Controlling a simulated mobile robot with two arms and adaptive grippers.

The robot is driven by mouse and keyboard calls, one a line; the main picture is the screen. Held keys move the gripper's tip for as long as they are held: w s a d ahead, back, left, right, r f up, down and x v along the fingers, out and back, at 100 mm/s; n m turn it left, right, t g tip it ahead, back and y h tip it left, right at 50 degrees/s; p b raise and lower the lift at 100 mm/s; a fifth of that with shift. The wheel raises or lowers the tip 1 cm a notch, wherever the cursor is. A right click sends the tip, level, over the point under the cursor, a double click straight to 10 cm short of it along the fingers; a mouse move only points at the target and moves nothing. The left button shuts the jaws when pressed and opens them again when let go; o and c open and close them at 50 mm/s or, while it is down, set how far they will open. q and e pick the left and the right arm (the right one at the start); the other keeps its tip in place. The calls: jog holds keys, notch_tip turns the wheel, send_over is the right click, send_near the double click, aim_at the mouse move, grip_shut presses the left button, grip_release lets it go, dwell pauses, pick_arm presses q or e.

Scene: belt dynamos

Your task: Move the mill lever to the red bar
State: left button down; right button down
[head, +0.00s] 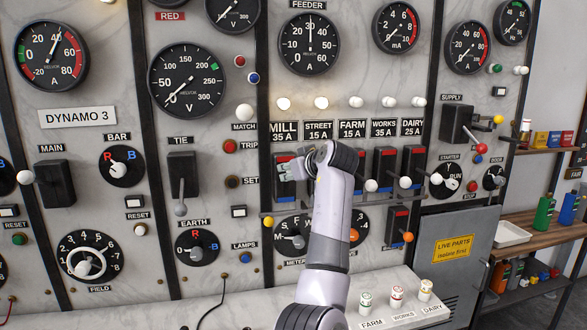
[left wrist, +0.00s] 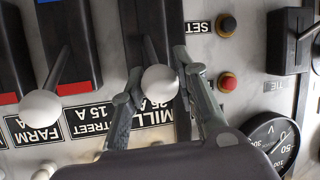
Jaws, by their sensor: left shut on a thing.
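The mill lever with its white knob (left wrist: 160,82) stands on the black mill switch (left wrist: 150,22) in the left wrist view. My left gripper (left wrist: 160,88) is shut on the mill lever, with one finger on each side of the knob. A bit of the mill switch's red bar (head: 284,158) shows above the gripper. The lever itself is hidden in the head view. My right gripper is not in view.
The works switch (head: 383,162) and dairy switch (head: 413,162) stand to the right, their white knobs low. In the wrist view the neighbouring white knob (left wrist: 40,108) is close to the left. The SET button (left wrist: 227,25) and red TRIP button (left wrist: 228,82) sit to the right.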

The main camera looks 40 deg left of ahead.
pick_arm(q)
jog(key=shift+w+a+r, duration=0.1)
jog(key=shift+a+r, duration=0.1)
jog(key=shift+r, duration=0.45)
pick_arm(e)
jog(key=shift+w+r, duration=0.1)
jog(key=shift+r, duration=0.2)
pick_arm(q)
jog(key=shift+w, duration=0.1)
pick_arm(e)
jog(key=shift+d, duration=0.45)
pick_arm(q)
jog(key=c, duration=1.7)
grip_release()
jog(key=shift+a, duration=0.1)
jog(key=o, duration=0.5)
